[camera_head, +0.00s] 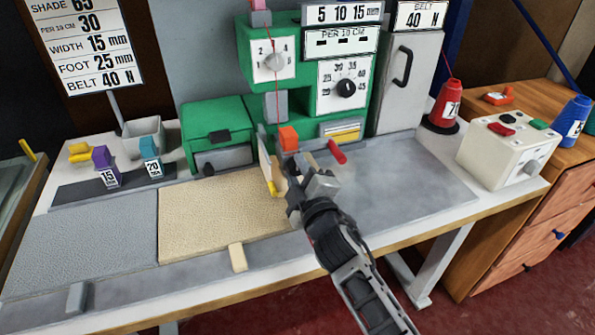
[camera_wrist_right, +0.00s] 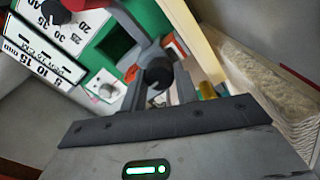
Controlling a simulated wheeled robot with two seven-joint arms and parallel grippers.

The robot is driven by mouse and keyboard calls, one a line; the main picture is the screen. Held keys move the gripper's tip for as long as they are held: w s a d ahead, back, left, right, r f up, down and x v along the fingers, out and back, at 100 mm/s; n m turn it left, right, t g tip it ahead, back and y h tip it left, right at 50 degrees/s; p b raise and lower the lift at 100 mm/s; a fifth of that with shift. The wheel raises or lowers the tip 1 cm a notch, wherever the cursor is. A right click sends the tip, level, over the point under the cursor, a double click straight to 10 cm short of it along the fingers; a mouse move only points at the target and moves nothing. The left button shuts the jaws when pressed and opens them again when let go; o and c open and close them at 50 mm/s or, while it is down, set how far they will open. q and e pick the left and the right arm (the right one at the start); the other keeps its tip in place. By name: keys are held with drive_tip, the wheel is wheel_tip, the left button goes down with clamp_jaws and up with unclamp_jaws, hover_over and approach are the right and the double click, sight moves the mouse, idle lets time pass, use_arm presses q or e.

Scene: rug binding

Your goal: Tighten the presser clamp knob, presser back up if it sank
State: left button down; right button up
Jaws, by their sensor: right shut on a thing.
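The green binding machine (camera_head: 306,75) stands at the back of the table. An orange block (camera_head: 288,138) sits low on its front, under a grey bar (camera_head: 276,104). My right gripper (camera_head: 297,180) reaches in from the lower right, just below the orange block. In the right wrist view, my right gripper (camera_wrist_right: 163,88) is shut on a round black knob (camera_wrist_right: 157,73), which seems to be the presser clamp knob. My gripper hides this knob in the head view. Whether the presser has sunk cannot be told. My left gripper is not in view.
A red-tipped lever (camera_head: 337,152) sticks out just right of my gripper. A beige rug piece (camera_head: 215,210) lies left of it, beside a grey one (camera_head: 85,235). A white control box (camera_head: 505,150) stands at right. The grey tabletop (camera_head: 410,190) right of my arm is clear.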

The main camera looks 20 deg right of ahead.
drive_tip(key=shift+m, duration=0.5)
drive_tip(key=o, duration=1)
drive_tip(key=shift+s, duration=0.2)
drive_tip(key=s, duration=0.6)
drive_tip(key=shift+s+d, duration=0.1)
drive_tip(key=shift+s, duration=0.45)
